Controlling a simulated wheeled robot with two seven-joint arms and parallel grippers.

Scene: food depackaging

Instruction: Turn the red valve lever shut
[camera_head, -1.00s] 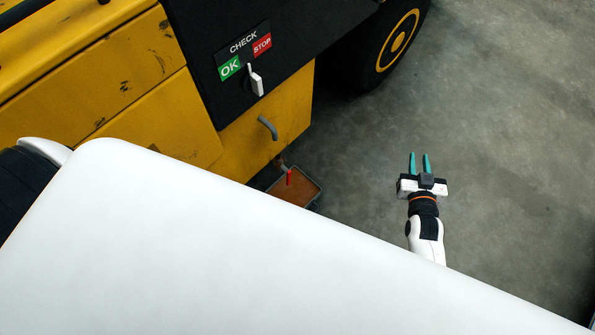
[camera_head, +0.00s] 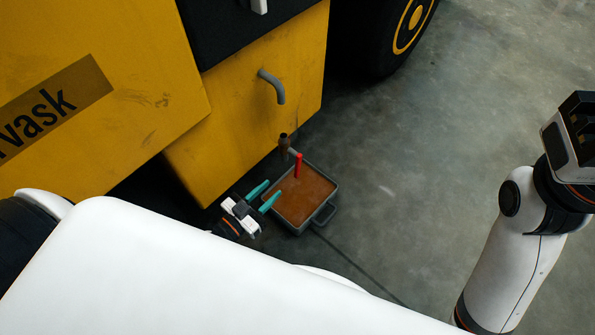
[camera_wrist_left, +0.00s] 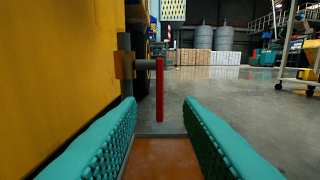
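The red valve lever (camera_head: 298,166) hangs down from a brown pipe fitting (camera_head: 284,143) beside the yellow machine, over a tray of brown liquid. In the left wrist view the lever (camera_wrist_left: 160,92) hangs straight down ahead, between and beyond the two teal fingers. My left gripper (camera_head: 268,195) is open and empty, to the lower left of the lever, by the tray's near-left edge. It also shows in the left wrist view (camera_wrist_left: 160,135), apart from the lever. My right arm stands at the right edge of the head view; its fingers are out of frame.
The grey tray (camera_head: 325,214) stands on the floor under the fitting. The yellow machine (camera_head: 245,110) stands close on the left, with a grey bent pipe (camera_head: 272,85) sticking out. A black tyre (camera_head: 380,40) is behind. The floor to the right is clear.

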